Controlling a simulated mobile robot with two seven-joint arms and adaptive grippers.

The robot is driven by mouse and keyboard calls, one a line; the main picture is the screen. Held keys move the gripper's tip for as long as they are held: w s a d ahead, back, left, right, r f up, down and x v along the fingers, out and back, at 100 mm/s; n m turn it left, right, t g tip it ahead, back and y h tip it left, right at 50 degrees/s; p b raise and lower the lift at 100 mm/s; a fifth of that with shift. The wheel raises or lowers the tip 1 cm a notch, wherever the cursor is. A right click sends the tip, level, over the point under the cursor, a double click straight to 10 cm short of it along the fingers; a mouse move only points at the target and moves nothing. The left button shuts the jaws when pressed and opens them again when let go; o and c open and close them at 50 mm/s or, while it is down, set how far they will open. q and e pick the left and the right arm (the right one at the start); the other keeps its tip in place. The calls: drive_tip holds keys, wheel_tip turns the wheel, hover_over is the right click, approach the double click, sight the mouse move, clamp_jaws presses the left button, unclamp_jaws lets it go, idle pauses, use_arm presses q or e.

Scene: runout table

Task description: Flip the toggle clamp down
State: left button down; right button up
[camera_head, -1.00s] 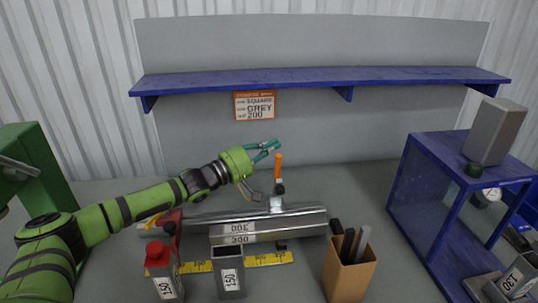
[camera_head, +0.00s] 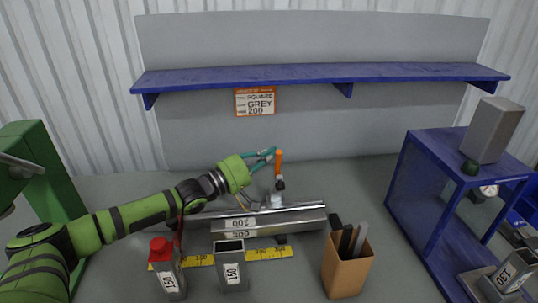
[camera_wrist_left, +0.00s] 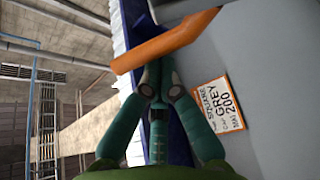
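The toggle clamp's orange handle (camera_head: 279,162) stands upright behind the steel tubes, above its metal base (camera_head: 275,201). My left gripper (camera_head: 271,158) reaches in from the left, its teal fingers apart and empty, tips just left of the handle's upper part. In the left wrist view the orange handle (camera_wrist_left: 165,40) crosses just beyond the fingertips (camera_wrist_left: 160,84); I cannot tell whether they touch it. The clamp's base is out of sight there. My right gripper is not in view.
Grey tubes marked 300 (camera_head: 250,226) lie by the clamp. In front are a red-capped can (camera_head: 169,277), a grey holder marked 150 (camera_head: 231,270) and a brown bin (camera_head: 346,276). A blue shelf (camera_head: 320,77) spans the back wall; a blue stand (camera_head: 408,190) is at right.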

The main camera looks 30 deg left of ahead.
use_arm(q)
drive_tip(key=shift+s+d+f+m+h, duration=0.1)
drive_tip(key=shift+s+d+m+h, duration=0.2)
drive_tip(key=shift+s+d+m, duration=0.35)
drive_tip(key=shift+a+f, duration=0.1)
drive_tip(key=shift+a, duration=0.15)
drive_tip(key=v, duration=1.1)
drive_tip(key=shift+s+f, duration=0.25)
drive_tip(key=shift+s, duration=0.1)
drive_tip(key=shift+a+b, duration=0.1)
drive_tip(key=shift+b, duration=0.2)
